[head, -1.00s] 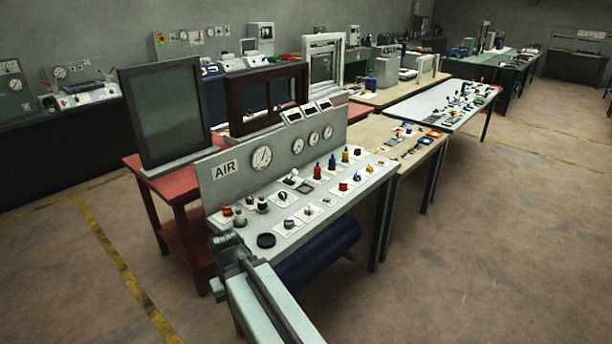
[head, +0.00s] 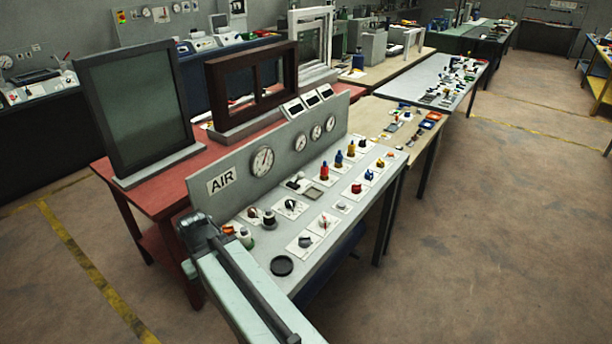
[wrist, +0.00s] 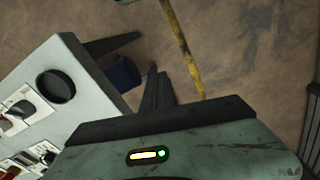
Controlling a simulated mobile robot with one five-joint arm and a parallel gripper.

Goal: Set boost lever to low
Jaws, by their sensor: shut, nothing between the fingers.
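The AIR panel (head: 330,205) is a pale sloped console with rows of small controls on white plates. A small lever with a dark grip (head: 297,181) stands near its back edge, below the gauges. My pale arm (head: 245,295) rises in front of the panel's left end in the head view.
A black round dish (head: 282,265) sits at the panel's front left; it also shows in the wrist view (wrist: 55,85). Red and blue knobs stand to the right. A red table (head: 135,185) with framed panes stands behind. The floor at right is clear.

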